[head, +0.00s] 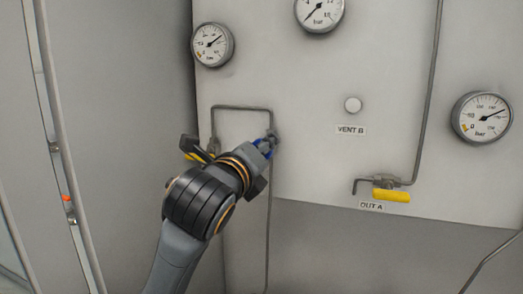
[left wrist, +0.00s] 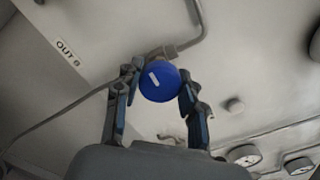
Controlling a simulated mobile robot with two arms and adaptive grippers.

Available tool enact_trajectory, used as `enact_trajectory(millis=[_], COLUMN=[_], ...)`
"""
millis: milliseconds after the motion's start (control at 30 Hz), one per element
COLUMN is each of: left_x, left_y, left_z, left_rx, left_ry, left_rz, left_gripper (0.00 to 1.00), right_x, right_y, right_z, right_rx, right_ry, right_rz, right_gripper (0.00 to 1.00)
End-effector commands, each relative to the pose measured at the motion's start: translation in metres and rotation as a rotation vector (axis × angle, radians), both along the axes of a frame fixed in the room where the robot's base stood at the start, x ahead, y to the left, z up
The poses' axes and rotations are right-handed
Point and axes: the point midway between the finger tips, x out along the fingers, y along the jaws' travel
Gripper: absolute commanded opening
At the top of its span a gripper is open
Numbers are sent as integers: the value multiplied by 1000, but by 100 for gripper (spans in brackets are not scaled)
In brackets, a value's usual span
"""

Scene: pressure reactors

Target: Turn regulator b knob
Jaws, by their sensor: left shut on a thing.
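A round blue knob (left wrist: 158,86) with a white mark on its face shows in the left wrist view, next to a bent grey pipe. It sits between the two fingers of my left gripper (left wrist: 160,88), which is shut on it. In the head view my left gripper (head: 268,146) reaches to the panel from below, at the pipe loop left of the VENT B label. There the gripper hides most of the knob. My right gripper is in neither view.
Another yellow handle (head: 199,157) is partly hidden behind my left arm.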

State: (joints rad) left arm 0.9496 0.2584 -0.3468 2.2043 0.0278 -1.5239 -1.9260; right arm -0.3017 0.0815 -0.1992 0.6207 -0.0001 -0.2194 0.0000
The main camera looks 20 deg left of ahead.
Motion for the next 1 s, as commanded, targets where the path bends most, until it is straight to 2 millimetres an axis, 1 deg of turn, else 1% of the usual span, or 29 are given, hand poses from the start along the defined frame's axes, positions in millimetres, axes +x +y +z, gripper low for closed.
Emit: enact_trajectory(millis=[167, 367, 567, 1000], left_x=[0, 1, 0, 1], left_y=[0, 0, -1, -1], left_z=[0, 0, 1, 1], left_rx=[-23, -111, -268, -687], left_ry=[2, 8, 13, 28], left_rz=[0, -1, -2, -1], left_gripper=[8, 8, 8, 8], right_x=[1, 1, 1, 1], right_y=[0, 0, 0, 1], right_z=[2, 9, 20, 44], right_rx=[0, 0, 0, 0], right_ry=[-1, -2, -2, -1], right_rz=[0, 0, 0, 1], right_gripper=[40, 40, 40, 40])
